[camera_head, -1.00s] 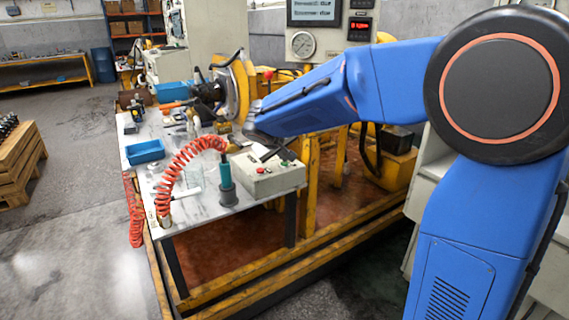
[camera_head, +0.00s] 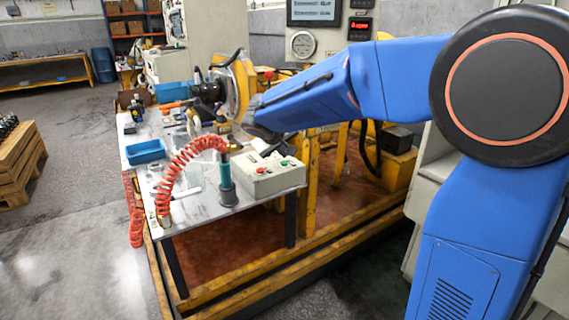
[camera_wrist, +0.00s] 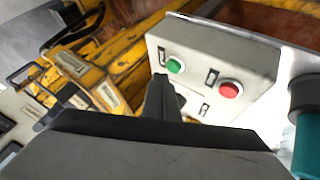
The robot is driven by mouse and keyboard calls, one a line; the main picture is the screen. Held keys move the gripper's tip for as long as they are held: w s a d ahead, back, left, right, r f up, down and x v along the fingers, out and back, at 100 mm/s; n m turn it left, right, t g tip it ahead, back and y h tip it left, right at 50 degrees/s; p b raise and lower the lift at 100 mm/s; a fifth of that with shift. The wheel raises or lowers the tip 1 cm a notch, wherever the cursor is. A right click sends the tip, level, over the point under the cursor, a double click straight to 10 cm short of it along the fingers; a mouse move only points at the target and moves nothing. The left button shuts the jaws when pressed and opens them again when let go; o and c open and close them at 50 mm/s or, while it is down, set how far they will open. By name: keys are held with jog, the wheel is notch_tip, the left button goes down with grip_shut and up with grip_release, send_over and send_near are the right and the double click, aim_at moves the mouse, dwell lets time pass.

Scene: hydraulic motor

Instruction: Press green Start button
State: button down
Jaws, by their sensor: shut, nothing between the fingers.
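The green button (camera_wrist: 175,66) sits on the sloped face of a grey-beige control box (camera_wrist: 255,62) in the wrist view. It also shows small in the head view (camera_head: 284,163), on the box at the table's right end. A red button (camera_wrist: 229,89) sits beside it, to the right in the wrist view. My gripper (camera_wrist: 160,80) is shut and empty. Its dark fingertips appear just left of and below the green button in the wrist view. I see no clear contact, and the exact gap cannot be told.
A teal-handled tool (camera_head: 225,175) with a coiled red hose (camera_head: 178,165) stands left of the box. A blue tray (camera_head: 145,151) and small parts lie on the table (camera_head: 205,212). Yellow framework (camera_head: 310,190) stands behind and right of the box.

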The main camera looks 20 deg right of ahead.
jog(key=shift+r, duration=0.1)
jog(key=shift+r, duration=2.4)
jog(key=s+d+f+m+g+y, duration=0.1)
jog(key=s+d, duration=0.3)
jog(key=s, duration=0.6)
jog(key=s+d+f+m+g, duration=0.15)
jog(key=s+d, duration=0.25)
jog(key=s, duration=0.7)
jog(key=s+f+y, duration=0.1)
jog(key=s+f, duration=0.4)
jog(key=s, duration=0.5)
jog(key=s+f+y, duration=0.2)
jog(key=s+f, duration=0.3)
jog(key=s, duration=0.6)
jog(key=shift+a+g+y, duration=0.2)
jog(key=shift+g+y, duration=0.1)
jog(key=shift+g, duration=0.05)
